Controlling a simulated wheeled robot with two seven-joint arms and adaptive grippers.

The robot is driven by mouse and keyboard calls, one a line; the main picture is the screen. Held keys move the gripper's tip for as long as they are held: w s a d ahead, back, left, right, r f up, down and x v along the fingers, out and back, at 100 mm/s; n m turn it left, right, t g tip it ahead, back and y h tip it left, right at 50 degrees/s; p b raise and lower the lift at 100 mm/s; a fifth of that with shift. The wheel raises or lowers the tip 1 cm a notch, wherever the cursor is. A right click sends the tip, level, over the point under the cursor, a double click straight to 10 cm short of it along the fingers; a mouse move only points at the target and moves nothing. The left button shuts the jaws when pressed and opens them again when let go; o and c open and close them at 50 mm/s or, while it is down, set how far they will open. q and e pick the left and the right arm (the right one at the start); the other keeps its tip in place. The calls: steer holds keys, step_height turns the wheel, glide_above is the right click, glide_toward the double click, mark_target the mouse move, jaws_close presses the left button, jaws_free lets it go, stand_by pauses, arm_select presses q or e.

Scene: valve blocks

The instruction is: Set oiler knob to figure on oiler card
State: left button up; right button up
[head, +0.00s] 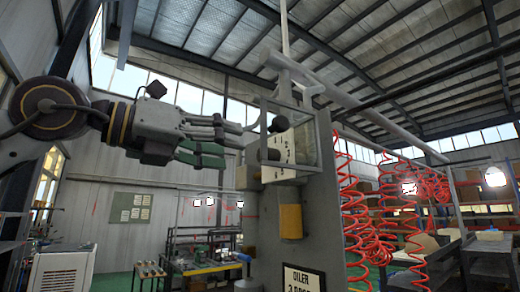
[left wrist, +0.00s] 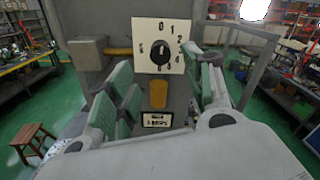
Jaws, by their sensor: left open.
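The oiler knob (left wrist: 160,52) is round and black, on a white dial plate (left wrist: 146,31) with figures around it. Its white mark points roughly up, towards the 0 and 1; the exact figure is hard to tell. In the head view the dial plate (head: 293,146) faces right of my left gripper (head: 236,146), seen at a slant. The oiler card (head: 303,279) below reads "OILER 3 DROPS"; it also shows in the left wrist view (left wrist: 157,120). My left gripper is open and empty, its green-padded fingers pointing at the dial from a short distance. My right gripper is not in view.
A yellow cylinder (head: 291,218) sits below the dial on the grey post (head: 320,222). Red coiled hoses (head: 358,215) hang to the right. A wooden stool (left wrist: 33,143) stands at lower left.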

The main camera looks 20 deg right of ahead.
arm_select(q)
steer(key=p+x, duration=0.2)
steer(key=x, duration=0.6)
steer(key=shift+d+p, duration=0.35)
steer(key=shift+p, duration=0.05)
steer(key=shift+w, duration=0.15)
steer(key=shift+c, duration=0.3)
steer(key=c, duration=1)
